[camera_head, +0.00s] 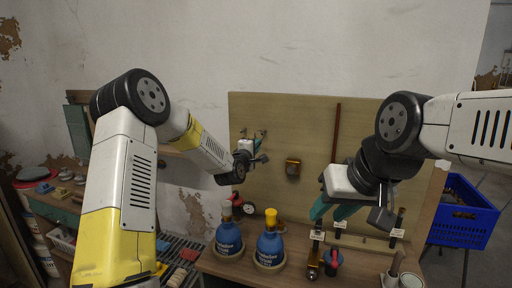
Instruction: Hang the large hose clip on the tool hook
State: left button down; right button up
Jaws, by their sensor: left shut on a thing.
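My left gripper (252,143) is raised in front of the upper left of the wooden tool board (311,113). I cannot tell the tool hook apart near this gripper.
Several small tools and labels are at the bench's right. A blue crate (462,213) is at the far right. A cluttered shelf stands left.

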pick_arm(q)
jog(key=shift+x, duration=2.05)
dwell(1.8)
dwell(0.7)
jog(key=c, duration=1.5)
grip_release()
jog(key=shift+o, duration=0.6)
jog(key=shift+r, duration=0.1)
jog(key=shift+v, duration=3)
